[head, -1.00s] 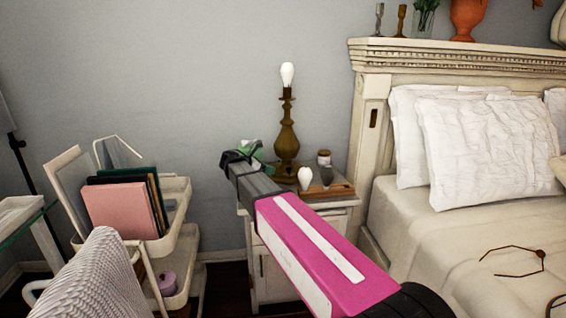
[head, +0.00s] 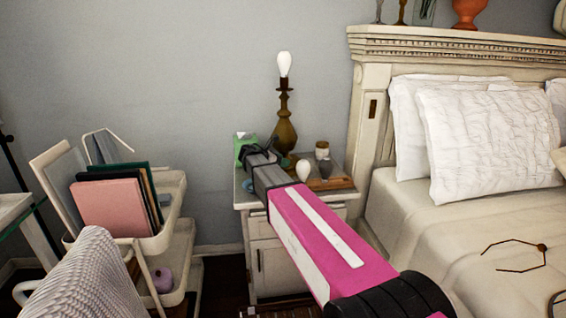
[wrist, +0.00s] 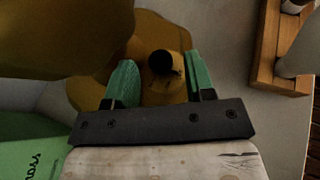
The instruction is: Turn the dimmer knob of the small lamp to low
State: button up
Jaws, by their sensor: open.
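The small lamp (head: 285,135) is brass-coloured with a bare white bulb and stands upright on the nightstand (head: 243,200). In the wrist view its round base (wrist: 88,92) fills the upper left and middle. A dark round dimmer knob (wrist: 162,62) sticks out from the base. My gripper (wrist: 160,66) is open, with one green finger on each side of the knob and a visible gap to each. Whether the fingertips reach down to the knob's height I cannot tell. In the head view my gripper (head: 264,156) is at the lamp's lower left, and the knob is hidden.
A green box (head: 243,143) stands left of the lamp, close to my gripper; it also shows in the wrist view (wrist: 30,145). A wooden tray (head: 335,183) with small jars is to the right. The bed (head: 440,230) is at right, a white cart (head: 170,240) at left.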

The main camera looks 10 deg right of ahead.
jog(key=shift+w+d+f, duration=0.1)
jog(key=shift+d+f, duration=0.1)
jog(key=shift+d, duration=0.15)
jog(key=c, duration=0.9)
jog(key=shift+w, duration=0.15)
jog(key=m+g, duration=0.2)
jog(key=g, duration=0.1)
jog(key=shift+w+a+m+h, duration=0.1)
jog(key=shift+w+m+h, duration=0.2)
jog(key=shift+m, duration=0.1)
jog(key=shift+m+g, duration=1.4)
jog(key=shift+g, duration=0.3)
